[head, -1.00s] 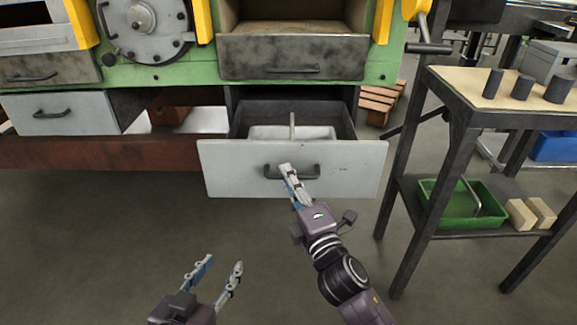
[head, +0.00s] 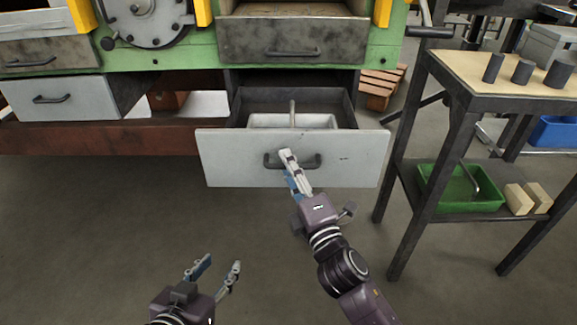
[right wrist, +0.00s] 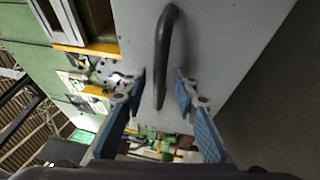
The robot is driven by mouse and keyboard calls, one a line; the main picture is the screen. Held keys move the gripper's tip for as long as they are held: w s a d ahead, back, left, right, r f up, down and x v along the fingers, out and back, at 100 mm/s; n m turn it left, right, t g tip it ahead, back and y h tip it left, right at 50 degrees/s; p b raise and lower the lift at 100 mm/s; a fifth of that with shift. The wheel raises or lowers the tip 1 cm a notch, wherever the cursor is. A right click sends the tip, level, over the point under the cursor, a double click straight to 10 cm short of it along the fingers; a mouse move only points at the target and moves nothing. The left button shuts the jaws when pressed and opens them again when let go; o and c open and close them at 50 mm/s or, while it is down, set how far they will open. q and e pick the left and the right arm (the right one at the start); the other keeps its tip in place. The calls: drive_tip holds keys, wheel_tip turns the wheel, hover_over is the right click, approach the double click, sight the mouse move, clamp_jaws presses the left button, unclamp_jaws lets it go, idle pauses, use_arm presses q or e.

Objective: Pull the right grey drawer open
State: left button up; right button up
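The right grey drawer (head: 230,158) is pulled partly out below the green furnace body, its inside visible from above. Its dark bar handle (head: 309,165) is on the front; the handle also shows in the right wrist view (right wrist: 163,55). My right gripper (head: 288,158) is at the handle. In the right wrist view my right gripper (right wrist: 160,82) is open, with one finger on each side of the handle and a gap to each. My left gripper (head: 219,264) is open and empty, low in the head view, apart from the drawer.
A pale tray (head: 270,121) lies in the drawer. A dark drawer (head: 240,38) is above it, and another grey drawer (head: 85,98) is at left. A metal-legged table (head: 450,65) stands close on the right, with a green bin (head: 440,198) on its shelf. The floor in front is clear.

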drive_tip(key=v, duration=1.2)
idle(0.4)
